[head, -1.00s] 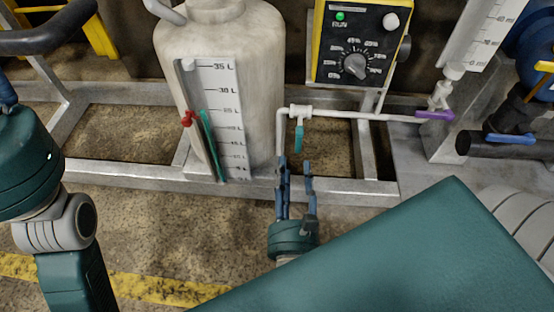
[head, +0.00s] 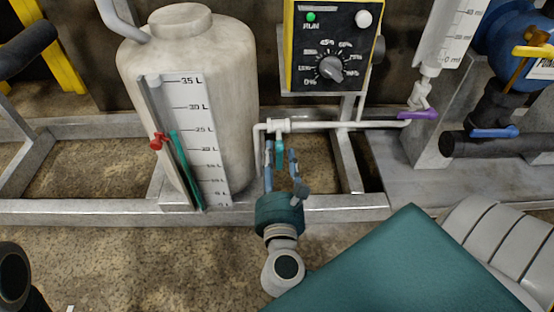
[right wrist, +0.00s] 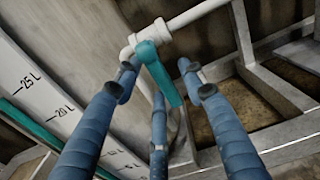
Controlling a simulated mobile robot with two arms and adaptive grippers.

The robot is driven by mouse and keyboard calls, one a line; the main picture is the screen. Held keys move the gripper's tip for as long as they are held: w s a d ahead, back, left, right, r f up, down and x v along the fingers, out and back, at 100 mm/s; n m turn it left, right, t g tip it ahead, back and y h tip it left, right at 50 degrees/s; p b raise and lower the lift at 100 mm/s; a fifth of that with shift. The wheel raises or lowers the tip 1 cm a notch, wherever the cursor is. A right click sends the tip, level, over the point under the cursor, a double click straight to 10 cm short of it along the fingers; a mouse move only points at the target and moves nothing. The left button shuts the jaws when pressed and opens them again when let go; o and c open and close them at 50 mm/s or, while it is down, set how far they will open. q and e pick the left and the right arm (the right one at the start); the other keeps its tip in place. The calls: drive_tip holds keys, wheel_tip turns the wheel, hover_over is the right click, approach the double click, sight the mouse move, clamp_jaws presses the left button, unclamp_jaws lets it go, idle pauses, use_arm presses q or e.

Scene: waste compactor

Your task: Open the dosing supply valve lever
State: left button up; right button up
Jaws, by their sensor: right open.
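A teal valve lever (head: 280,150) hangs down from a white valve on a thin white pipe beside the tank. My right gripper (head: 280,157) is open just below the valve, with its fingers pointing up on either side of the lever. In the right wrist view, the teal lever (right wrist: 160,72) hangs at a slant between the open blue fingers (right wrist: 157,78), and no finger is clearly shut on it. My left gripper is out of view.
A cream tank (head: 190,90) with a litre scale stands at the left. A dosing controller (head: 333,45) is above the pipe (head: 340,125). A purple lever (head: 417,114) and a blue lever (head: 495,132) are at the right. A grey frame rail (head: 90,212) runs along the floor.

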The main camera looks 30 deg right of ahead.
drive_tip(key=shift+w+d, duration=0.1)
drive_tip(key=shift+w, duration=0.05)
drive_tip(key=shift+c, duration=0.5)
clamp_jaws()
